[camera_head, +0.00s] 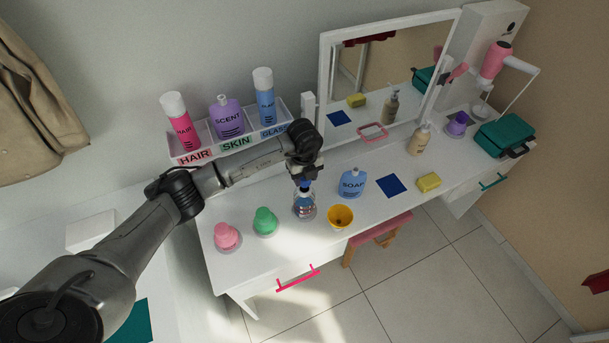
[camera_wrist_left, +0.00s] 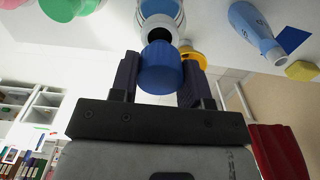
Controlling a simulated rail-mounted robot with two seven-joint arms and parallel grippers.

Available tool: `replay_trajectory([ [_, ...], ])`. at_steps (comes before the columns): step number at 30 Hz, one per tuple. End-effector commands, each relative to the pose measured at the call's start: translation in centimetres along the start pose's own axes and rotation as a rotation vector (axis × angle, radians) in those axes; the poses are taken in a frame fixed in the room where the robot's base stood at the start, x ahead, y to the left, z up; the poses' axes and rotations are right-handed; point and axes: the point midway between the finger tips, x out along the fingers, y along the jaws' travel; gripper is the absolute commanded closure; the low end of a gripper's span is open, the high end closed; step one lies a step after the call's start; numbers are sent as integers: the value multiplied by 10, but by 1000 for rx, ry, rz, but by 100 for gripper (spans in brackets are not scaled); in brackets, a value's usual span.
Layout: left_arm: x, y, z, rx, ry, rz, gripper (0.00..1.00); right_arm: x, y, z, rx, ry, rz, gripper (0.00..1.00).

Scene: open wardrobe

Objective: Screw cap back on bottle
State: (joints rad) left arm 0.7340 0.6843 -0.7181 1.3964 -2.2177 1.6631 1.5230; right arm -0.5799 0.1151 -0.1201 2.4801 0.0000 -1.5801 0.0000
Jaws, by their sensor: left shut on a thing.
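A clear bottle (camera_head: 304,208) with a blue and red label stands on the white dressing table. It also shows in the left wrist view (camera_wrist_left: 163,10), with its pale neck just beyond the cap. My left gripper (camera_head: 306,177) is directly above the bottle, pointing down. In the left wrist view its two dark fingers (camera_wrist_left: 160,78) are shut on a blue cap (camera_wrist_left: 161,68). The cap is at the bottle's mouth; part of the neck opening shows beside it, so it looks not fully seated. Whether they touch is unclear. My right gripper is not in view.
A yellow cup (camera_head: 340,216), a blue soap bottle (camera_head: 352,184), a green container (camera_head: 265,221) and a pink one (camera_head: 227,236) stand close around the bottle. Behind is a labelled rack (camera_head: 228,147) with several bottles. A mirror (camera_head: 390,80) stands at the back.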

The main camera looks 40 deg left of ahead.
Motion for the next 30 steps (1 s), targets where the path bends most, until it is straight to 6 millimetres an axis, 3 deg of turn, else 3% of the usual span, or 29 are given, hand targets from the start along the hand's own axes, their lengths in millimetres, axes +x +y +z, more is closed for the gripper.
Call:
replay_trajectory([
  [30,20,0,0,1,0,0,86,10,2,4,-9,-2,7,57],
])
